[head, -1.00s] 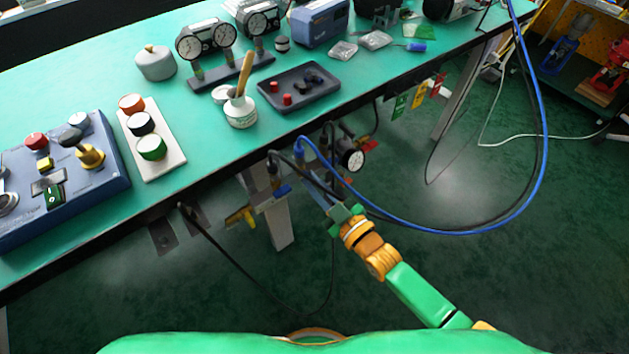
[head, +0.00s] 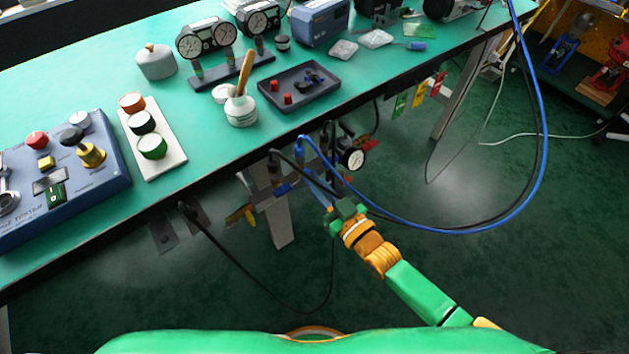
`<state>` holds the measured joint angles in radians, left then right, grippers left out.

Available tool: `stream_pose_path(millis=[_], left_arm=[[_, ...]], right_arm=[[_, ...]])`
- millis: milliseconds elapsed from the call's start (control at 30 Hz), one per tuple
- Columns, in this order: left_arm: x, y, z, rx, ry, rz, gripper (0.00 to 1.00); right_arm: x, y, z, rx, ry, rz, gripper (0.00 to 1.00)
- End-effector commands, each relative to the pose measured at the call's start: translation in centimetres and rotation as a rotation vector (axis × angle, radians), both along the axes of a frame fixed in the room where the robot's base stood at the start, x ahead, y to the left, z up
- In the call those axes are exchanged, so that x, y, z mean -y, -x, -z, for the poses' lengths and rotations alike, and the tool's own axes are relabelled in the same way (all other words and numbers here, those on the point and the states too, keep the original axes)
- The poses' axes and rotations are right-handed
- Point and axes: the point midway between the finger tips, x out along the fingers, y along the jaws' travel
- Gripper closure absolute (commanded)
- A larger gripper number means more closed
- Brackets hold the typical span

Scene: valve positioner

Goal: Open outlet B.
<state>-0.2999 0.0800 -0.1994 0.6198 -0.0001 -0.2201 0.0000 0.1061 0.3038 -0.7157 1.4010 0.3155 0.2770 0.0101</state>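The valve assembly (head: 262,196) hangs under the front edge of the bench, with blue and black hoses joining it. A blue handle (head: 283,188) and a yellow handle (head: 240,216) show on it. A round gauge (head: 353,159) sits at its right. I cannot read any label, so I cannot tell which part is outlet B. My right gripper (head: 325,200) reaches in from the lower right, close to the right side of the valve assembly, below the hose ends. Its fingertips are small and partly hidden among hoses and fittings; contact and opening are unclear. My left gripper is out of view.
The blue hose (head: 430,230) loops right of my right gripper, beside a black one. The green bench (head: 215,150) overhangs the valves. A blue control box (head: 85,185), a dark tray (head: 300,100) and gauges (head: 205,40) stand on it. The floor in front is clear.

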Motion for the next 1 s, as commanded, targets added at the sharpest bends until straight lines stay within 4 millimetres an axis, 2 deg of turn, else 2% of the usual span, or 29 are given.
stream_pose_path(millis=[267,300,367,400,700,1000], left_arm=[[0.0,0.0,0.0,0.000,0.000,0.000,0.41],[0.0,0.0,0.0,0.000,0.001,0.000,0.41],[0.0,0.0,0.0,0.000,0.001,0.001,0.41],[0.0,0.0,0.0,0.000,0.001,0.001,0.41],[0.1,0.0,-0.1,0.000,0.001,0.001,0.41],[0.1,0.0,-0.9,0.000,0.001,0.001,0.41]], right_arm=[[0.0,0.0,0.0,-0.001,-0.003,0.000,1.00],[0.0,0.0,0.0,0.000,-0.002,0.000,0.77],[0.0,0.0,0.0,0.000,-0.002,0.000,0.61],[0.0,0.0,0.0,0.000,-0.002,0.000,0.57],[0.3,0.4,0.0,-0.001,0.000,0.001,0.57],[3.7,5.1,0.0,-0.003,0.000,0.001,0.57]])
